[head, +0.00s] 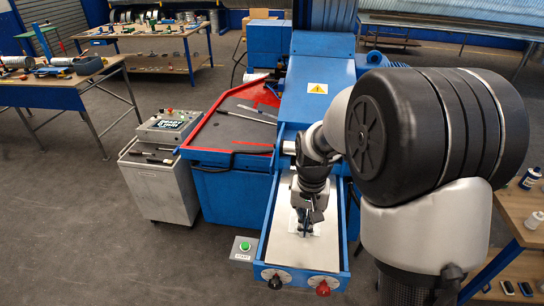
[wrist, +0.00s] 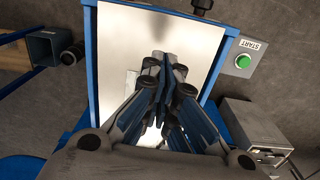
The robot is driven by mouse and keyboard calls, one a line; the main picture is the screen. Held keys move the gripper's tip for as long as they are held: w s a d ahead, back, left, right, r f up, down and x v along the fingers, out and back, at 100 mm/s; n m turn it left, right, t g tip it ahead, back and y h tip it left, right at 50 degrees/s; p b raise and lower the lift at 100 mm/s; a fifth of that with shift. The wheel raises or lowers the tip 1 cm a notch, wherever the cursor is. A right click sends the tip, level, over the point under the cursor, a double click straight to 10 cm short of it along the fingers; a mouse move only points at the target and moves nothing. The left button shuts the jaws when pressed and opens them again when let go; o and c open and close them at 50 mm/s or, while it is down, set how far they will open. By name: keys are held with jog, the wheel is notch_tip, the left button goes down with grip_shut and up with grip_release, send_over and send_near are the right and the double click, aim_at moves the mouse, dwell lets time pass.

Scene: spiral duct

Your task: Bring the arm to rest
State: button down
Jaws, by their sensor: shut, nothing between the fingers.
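My arm reaches down from the right side of the head view. My gripper (head: 304,232) points down over the pale metal plate (head: 283,245) in the blue open-topped tray of the machine. In the wrist view my gripper (wrist: 166,62) is shut, its dark fingertips together and empty. The pale plate also shows in the wrist view (wrist: 125,40), behind the fingers. A small light patch lies on it, partly hidden by the fingers. I cannot tell the gap between fingertips and plate.
The blue machine (head: 318,85) stands behind the tray, with a red-edged table (head: 225,130) to its left. A grey control cabinet (head: 160,190) stands further left. A green START button box (head: 244,248) is beside the tray. Two knobs sit on the tray's front. A wooden bench (head: 520,215) is at right.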

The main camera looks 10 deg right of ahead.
jog(key=s+a+r+n+t+b, duration=0.25)
jog(key=s+r+b, duration=0.25)
jog(key=s+b, duration=0.45)
jog(key=s+f+n+t+b, duration=0.1)
jog(key=s+f+t+b, duration=0.1)
jog(key=s, duration=1)
jog(key=shift+s+f+b, duration=0.4)
jog(key=shift+f+b, duration=0.1)
jog(key=shift+b, duration=0.7)
jog(key=shift+n, duration=0.25)
